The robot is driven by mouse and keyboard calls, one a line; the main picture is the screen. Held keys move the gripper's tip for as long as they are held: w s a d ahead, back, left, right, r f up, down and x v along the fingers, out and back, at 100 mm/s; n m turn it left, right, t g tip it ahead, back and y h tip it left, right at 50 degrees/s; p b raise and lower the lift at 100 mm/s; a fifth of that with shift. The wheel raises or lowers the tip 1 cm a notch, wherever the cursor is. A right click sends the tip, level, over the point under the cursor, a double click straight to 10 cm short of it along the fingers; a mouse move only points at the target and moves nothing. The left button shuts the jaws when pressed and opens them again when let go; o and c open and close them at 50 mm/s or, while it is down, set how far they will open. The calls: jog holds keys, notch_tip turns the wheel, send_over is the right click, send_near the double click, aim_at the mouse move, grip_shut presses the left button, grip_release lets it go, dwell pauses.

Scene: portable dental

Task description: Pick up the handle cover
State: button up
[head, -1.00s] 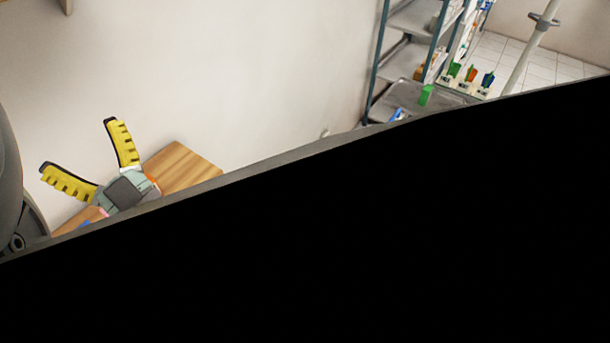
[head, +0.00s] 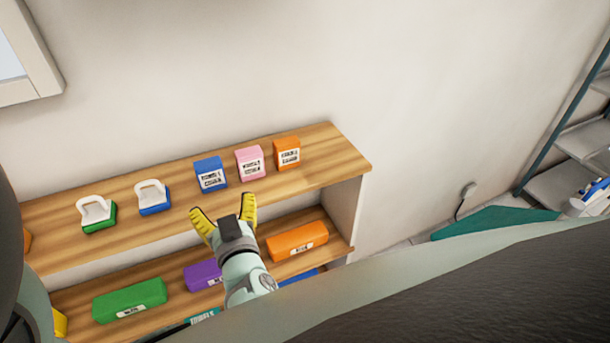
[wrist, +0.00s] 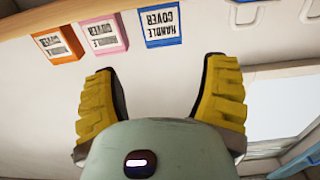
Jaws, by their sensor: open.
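Three small labelled boxes stand in a row on the wooden top shelf: a blue box (head: 210,173), a pink box (head: 249,162) and an orange box (head: 287,153). In the wrist view the labels appear upside down; the blue box (wrist: 161,24) reads "HANDLE COVER", and the pink box (wrist: 103,35) and orange box (wrist: 57,44) seem to read "COVER" too. My gripper (head: 222,207) is open and empty at the shelf's front, apart from the boxes. In the wrist view the blue box lies beyond the gap between my gripper's yellow fingers (wrist: 163,65).
Two white-handled items, one with a green base (head: 98,214) and one with a blue base (head: 152,197), stand left of the boxes. The lower shelf holds a green box (head: 130,299), a purple box (head: 203,275) and an orange box (head: 297,241). A wall stands behind.

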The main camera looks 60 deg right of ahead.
aim_at(211, 174)
jog(key=p+x, duration=0.1)
jog(key=x, duration=0.6)
jog(key=shift+w, duration=0.25)
jog(key=shift+w+d+r+p, duration=0.15)
jog(key=shift+w+d+p, duration=0.2)
jog(key=shift+w+p, duration=0.35)
jog(key=shift+p+x, duration=0.65)
jog(key=shift+x, duration=0.95)
jog(key=shift+w+f, duration=0.15)
jog(key=shift+f, duration=0.1)
jog(key=shift+c, duration=0.2)
jog(key=c, duration=0.5)
